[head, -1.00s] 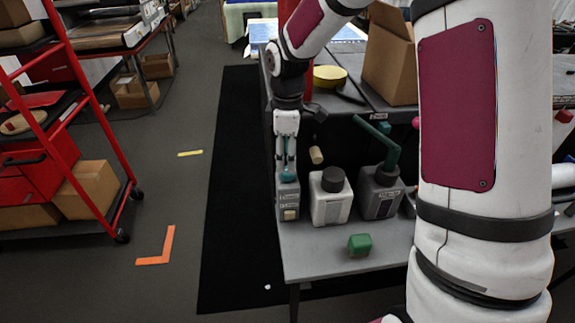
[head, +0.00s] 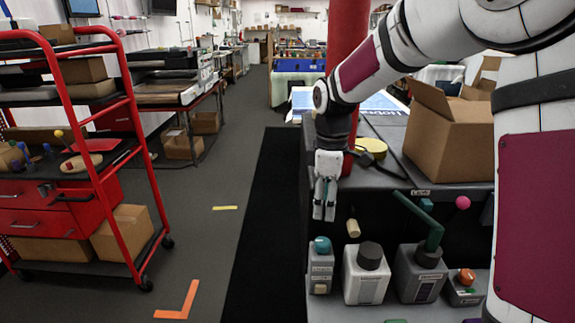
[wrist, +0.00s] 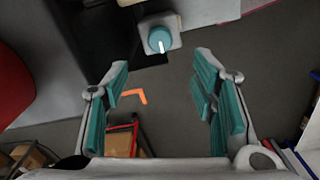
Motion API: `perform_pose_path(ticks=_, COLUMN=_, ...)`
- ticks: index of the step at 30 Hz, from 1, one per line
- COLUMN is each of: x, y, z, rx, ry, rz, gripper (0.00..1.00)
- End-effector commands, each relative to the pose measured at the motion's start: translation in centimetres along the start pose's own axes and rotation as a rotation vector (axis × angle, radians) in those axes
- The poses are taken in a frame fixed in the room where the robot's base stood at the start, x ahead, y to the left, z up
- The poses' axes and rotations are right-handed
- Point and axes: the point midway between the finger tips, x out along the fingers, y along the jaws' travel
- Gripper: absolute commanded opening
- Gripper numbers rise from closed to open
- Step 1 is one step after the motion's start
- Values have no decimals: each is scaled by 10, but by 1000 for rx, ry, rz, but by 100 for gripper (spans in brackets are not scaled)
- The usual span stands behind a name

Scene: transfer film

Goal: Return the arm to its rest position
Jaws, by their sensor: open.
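My gripper (head: 325,205) hangs pointing down at the left end of the bench in the head view. It is open and empty. In the wrist view its two teal-padded fingers (wrist: 163,105) stand wide apart with nothing between them. A small grey box with a teal knob (head: 321,262) stands below the gripper on the lower shelf. The knob also shows in the wrist view (wrist: 160,39), beyond the fingertips and apart from them. My arm reaches in from the upper right of the head view.
On the lower shelf stand a light grey box with a black knob (head: 366,272), a dark grey box with a green lever (head: 421,268) and a small orange-button box (head: 465,285). An open cardboard box (head: 448,135) sits on the bench. A red cart (head: 75,190) stands left; the floor between is clear.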

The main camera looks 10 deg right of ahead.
Motion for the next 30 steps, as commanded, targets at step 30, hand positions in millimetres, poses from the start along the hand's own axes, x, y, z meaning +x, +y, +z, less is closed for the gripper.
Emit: perform_pose_path(ticks=30, x=-121, y=-215, z=101, rx=1007, ry=369, rz=291, gripper=52)
